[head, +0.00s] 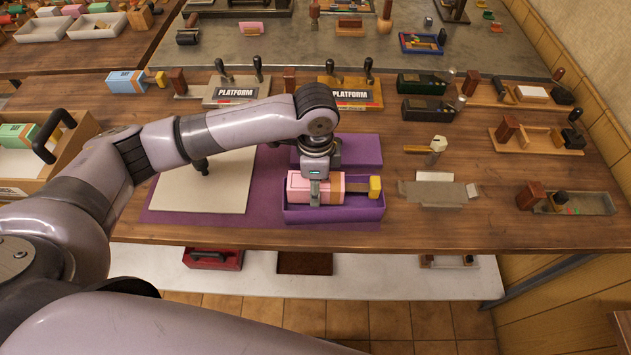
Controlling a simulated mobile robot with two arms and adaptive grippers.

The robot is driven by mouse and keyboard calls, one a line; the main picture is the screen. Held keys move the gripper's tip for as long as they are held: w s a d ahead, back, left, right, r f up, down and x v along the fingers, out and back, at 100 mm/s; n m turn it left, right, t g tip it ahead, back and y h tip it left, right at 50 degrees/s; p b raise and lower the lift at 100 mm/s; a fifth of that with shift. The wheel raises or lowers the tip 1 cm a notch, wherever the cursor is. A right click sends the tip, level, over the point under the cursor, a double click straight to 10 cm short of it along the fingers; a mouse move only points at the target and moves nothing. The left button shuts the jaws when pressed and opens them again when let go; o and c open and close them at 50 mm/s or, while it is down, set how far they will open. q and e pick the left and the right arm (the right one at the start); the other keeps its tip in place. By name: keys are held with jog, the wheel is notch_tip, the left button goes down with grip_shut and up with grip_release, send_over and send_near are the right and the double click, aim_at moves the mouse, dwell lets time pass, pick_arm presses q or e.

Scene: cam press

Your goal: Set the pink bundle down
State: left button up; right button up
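The pink bundle (298,189) has a tan band and a yellow-tipped end (375,188) pointing right. It lies lengthwise within the outline of an open purple tray (333,217) near the table's front edge. I cannot tell whether its underside touches the tray floor. My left gripper (316,198) reaches in from above and is shut across the bundle's middle. One finger shows on the near side; the far finger is hidden. My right gripper is not in view.
A purple mat (262,205) lies under the tray, with a beige board (205,182) to the left. A purple lid-like piece (362,150) is behind. A grey flattened carton (437,192) and a small hammer-like tool (436,148) lie to the right.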

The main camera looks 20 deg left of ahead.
pick_arm(q)
jog(key=shift+f, duration=0.3)
jog(key=o, duration=1.3)
jog(key=shift+o, duration=0.2)
jog(key=shift+r, duration=0.2)
notch_tip(320, 180, up, 12)
jog(key=shift+b, duration=1.15)
jog(key=shift+r, duration=0.4)
